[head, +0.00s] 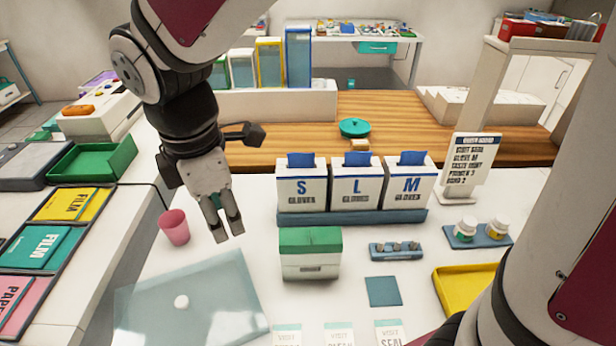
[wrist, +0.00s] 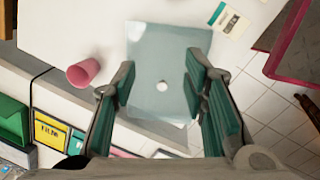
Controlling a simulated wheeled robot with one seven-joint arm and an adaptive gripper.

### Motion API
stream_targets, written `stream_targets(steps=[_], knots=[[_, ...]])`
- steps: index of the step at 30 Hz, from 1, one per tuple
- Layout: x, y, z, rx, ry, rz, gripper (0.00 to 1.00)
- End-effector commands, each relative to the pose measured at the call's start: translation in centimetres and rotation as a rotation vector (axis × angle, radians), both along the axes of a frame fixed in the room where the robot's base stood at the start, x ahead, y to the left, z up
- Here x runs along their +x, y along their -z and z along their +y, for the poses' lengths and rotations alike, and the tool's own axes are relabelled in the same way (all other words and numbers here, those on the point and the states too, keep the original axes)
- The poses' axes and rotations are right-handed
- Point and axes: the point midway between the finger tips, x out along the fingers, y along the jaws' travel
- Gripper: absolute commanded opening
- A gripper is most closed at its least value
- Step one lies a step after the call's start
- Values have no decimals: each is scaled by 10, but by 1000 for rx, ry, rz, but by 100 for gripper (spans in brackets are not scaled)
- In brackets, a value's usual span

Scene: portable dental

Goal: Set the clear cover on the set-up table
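The clear cover (head: 215,288), a flat see-through bluish sheet with a round white knob (head: 181,301) in its middle, lies at the front left of the white table (head: 360,237). Its left corner is close to the table's left edge. In the wrist view the cover (wrist: 165,50) lies beyond my fingers, its knob (wrist: 162,86) seen between them. My gripper (head: 223,232) points down, open and empty, above the table behind the cover and apart from it. In the wrist view the two green-padded fingers (wrist: 160,85) are spread. The fingers hide parts of the cover's sides.
A pink cup (head: 174,227) stands left of my gripper, behind the cover. A green-and-white box (head: 310,258) stands to the cover's right, with glove boxes (head: 354,186) behind it. Visit cards (head: 338,333) lie at the front. Film trays (head: 38,240) are on the left counter.

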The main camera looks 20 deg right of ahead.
Motion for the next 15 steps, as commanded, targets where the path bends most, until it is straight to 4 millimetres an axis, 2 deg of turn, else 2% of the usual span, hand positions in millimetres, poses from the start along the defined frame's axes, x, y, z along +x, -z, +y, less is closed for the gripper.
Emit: stream_targets(steps=[1,6,12,15], knots=[[-6,-13,-24,11,135,-31,40],[-37,-42,-91,80,619,-108,40],[-88,-58,-149,215,1165,-172,40],[-111,-58,-166,285,1384,-186,40]])
